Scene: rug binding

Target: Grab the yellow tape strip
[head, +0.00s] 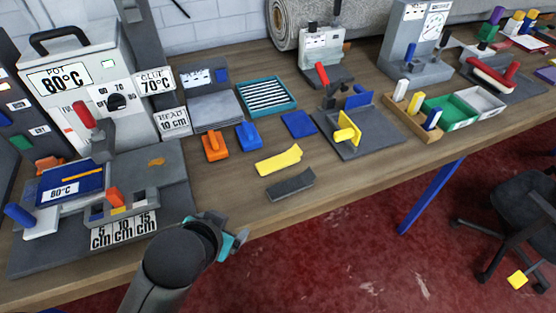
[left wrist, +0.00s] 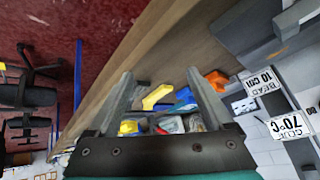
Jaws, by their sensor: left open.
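The yellow tape strip (head: 278,160) lies on the wooden bench, near its middle, slightly bent at one end. A dark grey strip (head: 290,185) lies just in front of it, nearer the bench edge. My left gripper (head: 236,241) is at the front edge of the bench, to the left of and nearer than both strips, touching neither. In the left wrist view my left gripper (left wrist: 160,76) is open and empty, and the yellow strip (left wrist: 157,97) shows between its fingers, farther off. My right gripper is in neither view.
Orange (head: 215,146) and blue (head: 249,136) blocks sit behind the strip. A grey fixture with a yellow plate (head: 349,127) stands to its right. The glue pot machine (head: 80,85) and its grey base fill the left. Bare bench (head: 235,190) lies between gripper and strips.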

